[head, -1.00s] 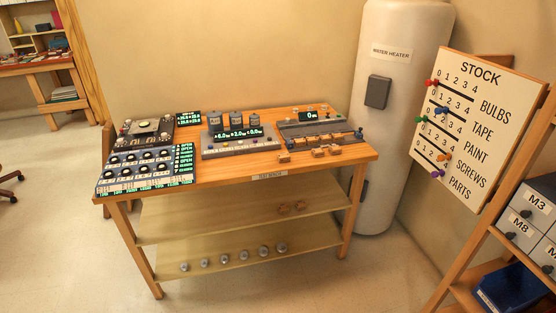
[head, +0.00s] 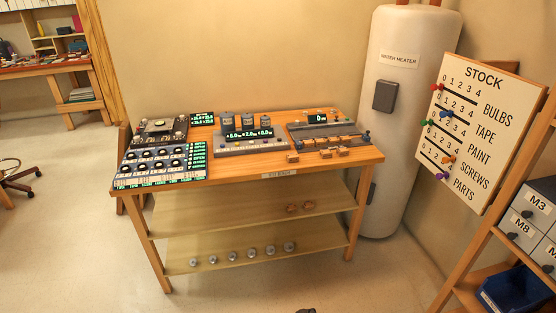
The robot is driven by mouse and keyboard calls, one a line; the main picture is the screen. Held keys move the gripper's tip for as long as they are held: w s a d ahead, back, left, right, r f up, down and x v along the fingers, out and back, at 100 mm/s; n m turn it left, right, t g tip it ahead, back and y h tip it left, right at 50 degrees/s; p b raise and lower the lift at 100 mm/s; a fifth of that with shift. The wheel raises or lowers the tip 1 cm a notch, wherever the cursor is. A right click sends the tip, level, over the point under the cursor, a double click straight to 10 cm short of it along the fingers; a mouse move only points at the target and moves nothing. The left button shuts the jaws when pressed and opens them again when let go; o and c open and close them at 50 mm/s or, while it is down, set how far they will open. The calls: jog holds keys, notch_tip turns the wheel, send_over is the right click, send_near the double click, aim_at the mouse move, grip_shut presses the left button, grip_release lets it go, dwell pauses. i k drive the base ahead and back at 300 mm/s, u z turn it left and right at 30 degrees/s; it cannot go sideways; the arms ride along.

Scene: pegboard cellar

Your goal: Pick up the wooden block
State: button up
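Several small wooden blocks are on the right part of the wooden bench. One wooden block (head: 293,158) lies at the front, left of two others, a middle block (head: 326,154) and a right block (head: 342,151). More blocks sit in a row on a grey device (head: 322,131) just behind them. I cannot tell which block the task means. My gripper is not clearly in view; only a small dark shape shows at the bottom edge.
The bench (head: 225,178) also carries a knob panel (head: 157,165) and a grey console with a display (head: 240,143). Its lower shelf (head: 215,247) holds several metal knobs. A water heater (head: 393,120) stands behind right; a stock board (head: 476,135) is right. Floor in front is free.

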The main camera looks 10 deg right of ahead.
aim_at(291, 158)
jog(key=u, duration=0.9)
jog(key=i, duration=0.5)
jog(key=z, duration=0.15)
